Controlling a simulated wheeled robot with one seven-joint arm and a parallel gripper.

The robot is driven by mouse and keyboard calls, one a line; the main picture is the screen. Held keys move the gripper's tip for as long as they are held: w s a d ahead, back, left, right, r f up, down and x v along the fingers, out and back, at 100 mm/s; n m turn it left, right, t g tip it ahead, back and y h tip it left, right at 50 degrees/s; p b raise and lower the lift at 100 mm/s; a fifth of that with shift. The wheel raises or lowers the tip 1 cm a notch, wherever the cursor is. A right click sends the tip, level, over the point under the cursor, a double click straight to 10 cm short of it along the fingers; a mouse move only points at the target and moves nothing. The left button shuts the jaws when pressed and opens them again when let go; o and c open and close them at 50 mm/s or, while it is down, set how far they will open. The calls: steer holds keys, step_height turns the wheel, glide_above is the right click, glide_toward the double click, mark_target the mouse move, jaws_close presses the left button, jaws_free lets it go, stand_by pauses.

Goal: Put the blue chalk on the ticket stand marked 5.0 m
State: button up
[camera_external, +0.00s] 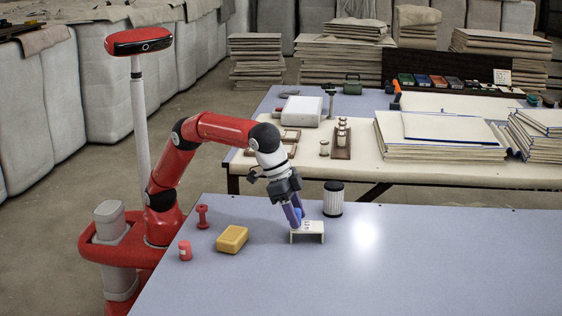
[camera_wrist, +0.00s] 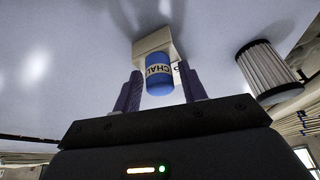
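The blue chalk (camera_external: 299,213), a blue cylinder with a pale "CHAL…" label, is at the top of the white ticket stand (camera_external: 310,238). It also shows in the wrist view (camera_wrist: 159,85), end toward me, with the stand (camera_wrist: 152,44) behind it. My gripper (camera_external: 295,215) is low over the stand. In the wrist view its purple fingers (camera_wrist: 161,88) stand on either side of the chalk, with a narrow gap on each side. The chalk's contact with the stand is hidden. The marking on the stand is too small to read.
A black-and-white ribbed cylinder (camera_external: 333,200) stands close behind the stand, to the right. A yellow block (camera_external: 232,239), a red spool-shaped piece (camera_external: 202,217) and a small red cylinder (camera_external: 185,251) are to the left. The table's right side (camera_external: 450,260) is clear.

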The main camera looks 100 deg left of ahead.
steer(key=shift+o, duration=0.3)
steer(key=shift+r, duration=0.1)
steer(key=shift+r, duration=0.25)
steer(key=d+p+v, duration=0.1)
steer(key=p+v, duration=0.1)
steer(key=v, duration=1)
steer(key=s+a+f, duration=0.1)
steer(key=s+a, duration=0.3)
steer(key=a, duration=0.9)
steer(key=s+a, duration=0.3)
steer(key=a, duration=1.1)
steer(key=s+a+f+n, duration=0.1)
steer(key=s+a+f, duration=0.5)
steer(key=s+f, duration=0.2)
steer(key=s+a+f+t, duration=0.1)
steer(key=s+a+f, duration=0.5)
steer(key=s+f, duration=0.3)
steer(key=shift+s+n+y, duration=0.3)
steer(key=shift+s+n, duration=0.1)
steer(key=shift+s, duration=0.55)
